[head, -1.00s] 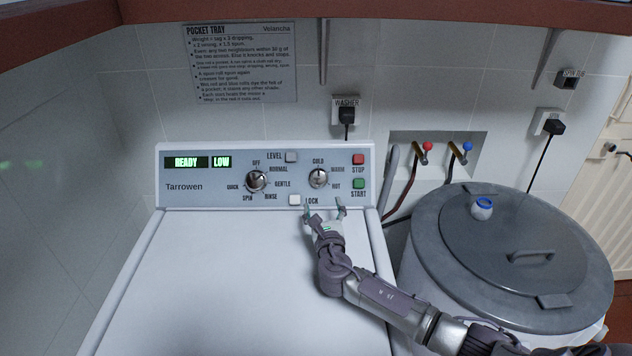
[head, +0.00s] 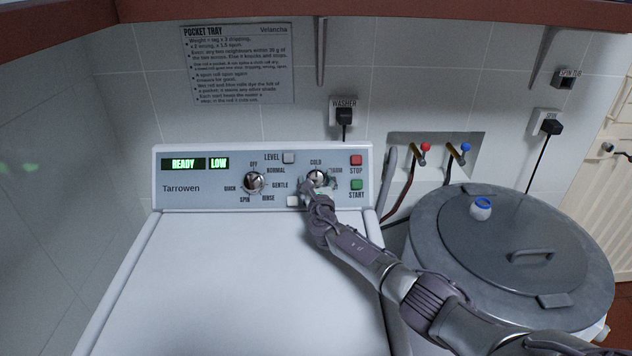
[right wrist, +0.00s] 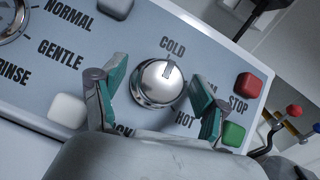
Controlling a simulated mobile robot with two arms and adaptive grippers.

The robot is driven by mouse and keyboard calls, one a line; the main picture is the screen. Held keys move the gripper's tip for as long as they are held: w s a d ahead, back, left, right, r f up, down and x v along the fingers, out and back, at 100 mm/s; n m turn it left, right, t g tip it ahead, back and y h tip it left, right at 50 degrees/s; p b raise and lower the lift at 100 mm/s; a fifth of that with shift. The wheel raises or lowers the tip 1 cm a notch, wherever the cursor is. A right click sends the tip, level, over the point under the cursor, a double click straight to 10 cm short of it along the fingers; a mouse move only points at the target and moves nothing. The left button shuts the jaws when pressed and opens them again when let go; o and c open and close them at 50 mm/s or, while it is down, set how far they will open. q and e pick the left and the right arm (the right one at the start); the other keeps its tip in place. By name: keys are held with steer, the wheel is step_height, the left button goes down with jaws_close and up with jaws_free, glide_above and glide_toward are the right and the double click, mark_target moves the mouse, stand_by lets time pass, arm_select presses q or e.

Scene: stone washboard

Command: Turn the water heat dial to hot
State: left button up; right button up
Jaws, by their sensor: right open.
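The water heat dial (head: 317,177) is a silver knob on the washer's panel, with marks COLD, WARM and HOT. In the right wrist view the dial (right wrist: 158,83) has its pointer line up toward COLD. My right gripper (head: 315,187) is at the dial and covers its lower part in the head view. In the right wrist view the gripper's green-padded fingers (right wrist: 158,97) are open, one on each side of the dial, with a gap visible on the left; I cannot tell whether the right finger touches. My left gripper is not in view.
A programme dial (head: 253,183) sits left on the same panel. The red STOP button (head: 356,160) and green START button (head: 356,185) are close to the right. A white button (right wrist: 68,110) is near the left finger. A grey lidded tub (head: 450,240) stands right.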

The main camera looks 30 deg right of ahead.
steer(key=c, duration=1.1)
steer(key=shift+c, duration=0.2)
steer(key=shift+m, duration=0.3)
steer(key=m+h+b, duration=0.1)
steer(key=m, duration=0.1)
steer(key=m+g+h+b, duration=0.1)
steer(key=m+b, duration=0.1)
steer(key=shift+a+f+h, duration=0.1)
steer(key=shift+f+h, duration=0.05)
steer(key=shift+h, duration=0.25)
steer(key=m+g+h+b, duration=0.1)
steer(key=m+g+b, duration=0.1)
steer(key=m, duration=0.2)
steer(key=m+g+h+b, duration=0.2)
steer(key=m+g+b, duration=0.1)
steer(key=m, duration=0.2)
steer(key=m+g+b, duration=0.2)
steer(key=m+b, duration=0.1)
steer(key=m+g+b, duration=0.2)
steer(key=m+b, duration=0.1)
steer(key=shift+h, duration=0.3)
steer(key=shift+r+m+g+b, duration=0.2)
steer(key=shift+m+g+b, duration=0.6)
steer(key=shift+m+b, duration=0.75)
steer(key=shift+y, duration=0.4)
